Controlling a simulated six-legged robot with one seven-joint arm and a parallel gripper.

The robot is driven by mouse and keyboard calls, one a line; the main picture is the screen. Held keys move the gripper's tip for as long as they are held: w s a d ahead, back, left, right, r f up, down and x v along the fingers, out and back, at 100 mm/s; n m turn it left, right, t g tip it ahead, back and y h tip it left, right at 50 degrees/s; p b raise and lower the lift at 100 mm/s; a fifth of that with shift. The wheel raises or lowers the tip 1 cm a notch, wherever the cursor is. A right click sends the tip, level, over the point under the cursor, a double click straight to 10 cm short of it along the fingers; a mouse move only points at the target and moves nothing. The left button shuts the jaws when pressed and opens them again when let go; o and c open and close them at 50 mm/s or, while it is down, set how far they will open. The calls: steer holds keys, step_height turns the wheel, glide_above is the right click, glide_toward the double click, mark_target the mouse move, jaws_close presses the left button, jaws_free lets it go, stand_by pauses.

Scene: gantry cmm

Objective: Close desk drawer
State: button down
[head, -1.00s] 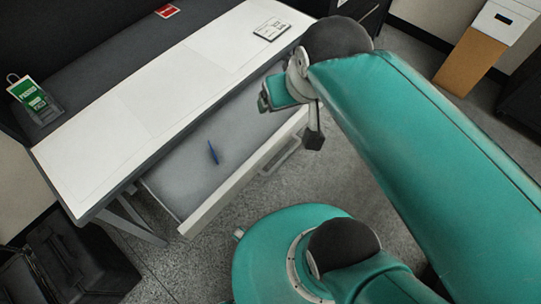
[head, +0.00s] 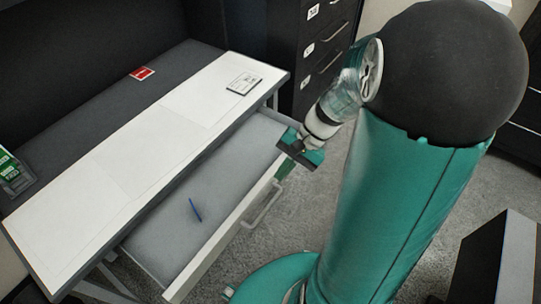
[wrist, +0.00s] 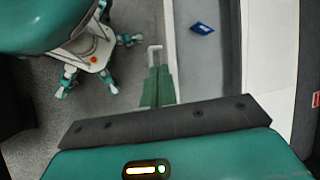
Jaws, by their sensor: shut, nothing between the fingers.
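The desk drawer (head: 190,205) is pulled out from under the desk (head: 150,115), and a blue pen (head: 195,209) lies in it. Its white front panel (head: 225,236) has a bar handle (head: 262,208). In the wrist view the drawer's grey inside (wrist: 206,70) is right of my gripper, with a blue item (wrist: 202,29) in it. My gripper (head: 281,176) is shut and empty at the far right end of the drawer front, by the handle. Whether it touches the front is unclear. Its green fingers (wrist: 157,88) point along the front toward the handle (wrist: 155,54).
A black drawer cabinet (head: 318,50) stands behind the desk's right end. A card (head: 244,83), a red sign (head: 142,73) and a green tag holder (head: 12,172) are on the desk. A dark box (head: 497,258) stands at lower right.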

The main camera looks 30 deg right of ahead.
steer(key=s+d+f+m+t+y, duration=0.1)
steer(key=d+f+m+t, duration=0.6)
steer(key=f+m, duration=0.4)
steer(key=s+d+f+m+t+y, duration=0.1)
steer(key=d+f+m+t, duration=0.5)
steer(key=f+m+t, duration=0.5)
steer(key=w+a+f+n+g, duration=0.1)
steer(key=w+a+g, duration=0.1)
steer(key=w+a, duration=0.5)
steer(key=w, duration=0.5)
steer(key=shift+w+f+n, duration=0.25)
steer(key=shift+f+n, duration=0.05)
steer(key=shift+f, duration=0.1)
